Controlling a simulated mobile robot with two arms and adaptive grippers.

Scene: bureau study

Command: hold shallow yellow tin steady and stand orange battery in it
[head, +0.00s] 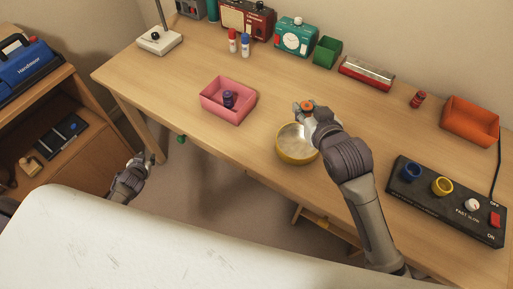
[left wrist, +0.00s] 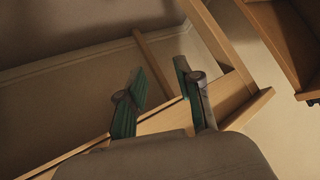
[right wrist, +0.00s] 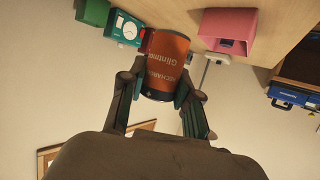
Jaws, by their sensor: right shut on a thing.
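The shallow yellow tin (head: 283,157) stands on the desk near its front edge, partly hidden by my right gripper. My right gripper (head: 307,112) is shut on the orange battery (head: 308,104), above the far part of the tin. In the right wrist view, the battery (right wrist: 168,62) shows between the fingers (right wrist: 160,92) with printed lettering on its side. I cannot tell how high it is above the tin. My left gripper (head: 147,160) is off the desk's front edge at the left, away from the tin. In the left wrist view its fingers (left wrist: 163,95) are apart and empty.
A pink box (head: 228,115) with a purple item stands left of the tin. A black control panel (head: 445,200) lies to the right, with an orange bin (head: 470,122) behind it. Several items line the desk's back. Desk surface between pink box and tin is clear.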

